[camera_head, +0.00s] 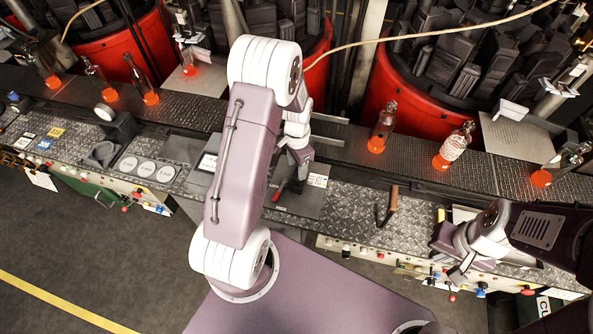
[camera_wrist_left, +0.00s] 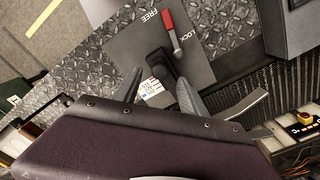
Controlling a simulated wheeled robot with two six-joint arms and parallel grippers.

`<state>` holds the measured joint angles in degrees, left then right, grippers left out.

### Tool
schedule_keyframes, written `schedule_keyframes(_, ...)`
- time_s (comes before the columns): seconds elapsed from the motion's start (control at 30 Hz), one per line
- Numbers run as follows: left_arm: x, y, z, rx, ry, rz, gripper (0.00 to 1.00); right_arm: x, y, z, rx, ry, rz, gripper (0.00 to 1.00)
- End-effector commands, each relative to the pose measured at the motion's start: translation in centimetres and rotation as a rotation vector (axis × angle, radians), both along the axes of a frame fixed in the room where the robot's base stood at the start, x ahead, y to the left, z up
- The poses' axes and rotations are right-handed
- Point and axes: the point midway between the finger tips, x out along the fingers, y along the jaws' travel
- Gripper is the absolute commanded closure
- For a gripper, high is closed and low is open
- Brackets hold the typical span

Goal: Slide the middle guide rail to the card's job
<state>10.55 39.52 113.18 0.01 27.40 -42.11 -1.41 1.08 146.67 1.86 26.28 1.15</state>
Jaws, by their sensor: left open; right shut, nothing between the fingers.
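My left gripper (camera_head: 300,172) is above a dark plate (camera_head: 298,203) with a red-handled lever (camera_head: 279,191). In the left wrist view the gripper (camera_wrist_left: 160,76) is open, its fingers on either side of a black knob (camera_wrist_left: 160,64); contact is unclear. A grey strip (camera_head: 332,119), possibly the middle guide rail, is partly hidden by my arm. My right gripper (camera_head: 456,273) is shut and empty at the front panel.
Several bottles with glowing orange bases, such as one bottle (camera_head: 381,125), stand along the dark conveyor (camera_head: 412,160). Red drums (camera_head: 425,95) stand behind it. A hooked tool with a brown handle (camera_head: 392,199) is on the tread-plate ledge (camera_head: 350,208). Round grey discs (camera_head: 146,169) lie left.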

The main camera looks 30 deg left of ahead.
Motion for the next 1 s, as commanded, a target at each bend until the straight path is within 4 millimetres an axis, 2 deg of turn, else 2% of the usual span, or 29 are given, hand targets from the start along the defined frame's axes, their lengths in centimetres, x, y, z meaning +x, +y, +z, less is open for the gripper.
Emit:
schedule_keyframes(0.1, -0.1, 0.0, -2.1, -0.001, 0.004, 0.001, 0.5, 0.0, 0.0, 0.8, 0.0, 0.0, 0.0, 1.0)
schedule_keyframes(0.23, 0.0, 0.0, -3.6, 0.0, 0.001, 0.001, 0.5, 0.0, 0.0, 1.1, 0.0, 0.0, 0.0, 1.0)
schedule_keyframes(0.53, 0.1, 0.0, -4.1, 0.0, -0.002, 0.001, 0.5, 0.0, 0.0, 1.0, 0.0, 0.001, 0.0, 1.0)
schedule_keyframes(0.7, 0.1, 0.0, -4.1, 0.0, -0.002, 0.001, 0.97, 0.0, 0.0, 1.0, 0.0, 0.0, 0.0, 1.0)
schedule_keyframes(0.73, 0.1, 0.0, -4.1, 0.0, -0.002, 0.001, 1.0, 0.0, 0.0, 1.0, 0.0, 0.0, 0.0, 1.0)
schedule_keyframes(1.0, 0.1, 0.0, -4.0, 0.0, -0.001, 0.001, 1.0, 0.0, 0.0, 1.0, 0.0, 0.0, 0.0, 1.0)
